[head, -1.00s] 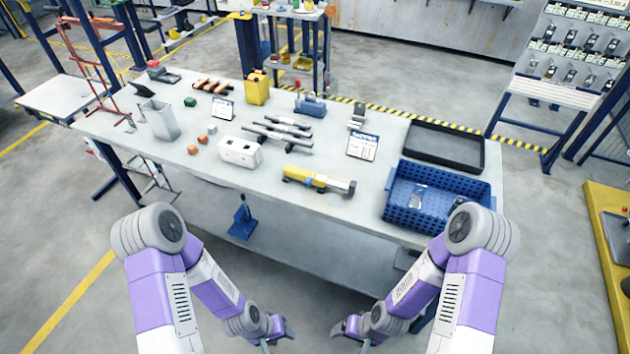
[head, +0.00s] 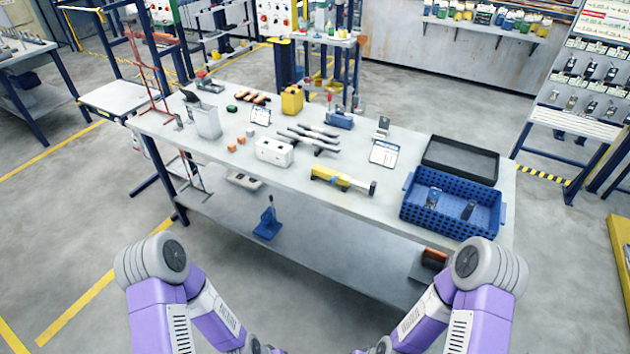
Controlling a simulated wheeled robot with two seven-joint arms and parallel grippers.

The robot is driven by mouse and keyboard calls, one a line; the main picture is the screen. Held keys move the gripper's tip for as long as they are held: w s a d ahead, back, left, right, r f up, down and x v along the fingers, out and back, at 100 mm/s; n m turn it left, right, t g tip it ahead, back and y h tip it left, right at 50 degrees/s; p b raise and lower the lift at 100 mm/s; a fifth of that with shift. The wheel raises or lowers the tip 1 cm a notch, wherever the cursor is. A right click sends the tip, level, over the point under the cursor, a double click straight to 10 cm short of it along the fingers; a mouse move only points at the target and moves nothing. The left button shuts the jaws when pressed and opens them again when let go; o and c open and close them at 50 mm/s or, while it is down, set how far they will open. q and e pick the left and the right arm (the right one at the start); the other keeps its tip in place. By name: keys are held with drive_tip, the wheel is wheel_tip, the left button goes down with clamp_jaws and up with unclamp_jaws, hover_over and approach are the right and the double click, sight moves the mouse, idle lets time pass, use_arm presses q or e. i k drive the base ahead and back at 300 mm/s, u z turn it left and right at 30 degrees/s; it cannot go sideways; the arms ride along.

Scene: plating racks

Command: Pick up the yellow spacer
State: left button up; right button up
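I cannot clearly make out a yellow spacer. The yellow things on the table (head: 220,182) are a yellow canister (head: 291,100) at the back and a yellow-bodied tool with a dark end (head: 335,178) near the front edge. Small orange blocks (head: 241,140) lie left of a white box with holes (head: 275,152), and a small green block (head: 232,108) lies further back. Both my arms reach in from the bottom, well short of the table. Both grippers are below the lower edge of the view.
A blue perforated crate (head: 408,210) with a few dark items stands at the right, before a black tray (head: 460,158). Grey bars (head: 307,138), a metal bin (head: 207,122) and a tablet (head: 384,152) stand on the table. A lower shelf (head: 330,265) holds a blue tool (head: 268,222).

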sight(317, 171)
drive_tip(key=u, duration=1.4)
drive_tip(key=i, duration=1.05)
drive_tip(key=z, duration=1.75)
